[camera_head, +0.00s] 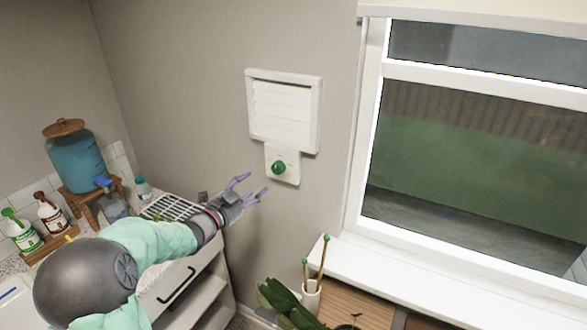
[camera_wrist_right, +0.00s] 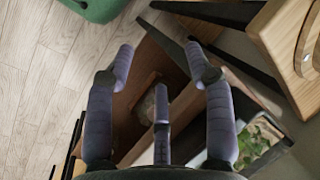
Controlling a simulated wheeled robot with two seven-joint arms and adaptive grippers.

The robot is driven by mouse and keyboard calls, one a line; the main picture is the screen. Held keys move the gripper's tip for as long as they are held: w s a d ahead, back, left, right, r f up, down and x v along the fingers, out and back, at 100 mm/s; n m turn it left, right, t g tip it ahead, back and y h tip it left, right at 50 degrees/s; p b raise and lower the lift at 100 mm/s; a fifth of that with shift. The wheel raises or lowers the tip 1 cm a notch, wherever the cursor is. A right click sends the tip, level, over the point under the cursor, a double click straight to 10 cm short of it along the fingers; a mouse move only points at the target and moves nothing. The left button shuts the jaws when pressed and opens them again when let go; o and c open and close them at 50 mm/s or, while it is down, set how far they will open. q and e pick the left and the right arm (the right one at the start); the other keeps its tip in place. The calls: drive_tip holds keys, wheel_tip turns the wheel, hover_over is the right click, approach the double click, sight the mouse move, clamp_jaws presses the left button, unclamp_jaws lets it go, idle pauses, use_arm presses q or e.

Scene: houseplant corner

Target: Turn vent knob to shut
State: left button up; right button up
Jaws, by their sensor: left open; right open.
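A white louvred vent (camera_head: 283,110) is fixed on the grey wall left of the window. Below its slats, a small white plate carries the round green vent knob (camera_head: 278,167). My left gripper (camera_head: 252,187) is open and empty, below and to the left of the knob, its fingers pointing toward the wall. The fingers look apart from the knob. The knob's pointer setting is too small to read. In the right wrist view my right gripper (camera_wrist_right: 160,85) is open with its fingers spread, and nothing is between them. The vent does not show in that view.
A counter at the left holds a blue water dispenser (camera_head: 75,158), pump bottles (camera_head: 51,214) and a drying rack (camera_head: 170,207). The window sill (camera_head: 400,285) and a leafy plant (camera_head: 287,303) are at the lower right. The wall around the knob is clear.

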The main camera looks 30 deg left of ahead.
sight(275, 170)
use_arm(q)
drive_tip(key=w, duration=1.1)
drive_tip(key=shift+b, duration=0.3)
drive_tip(key=c, duration=1.1)
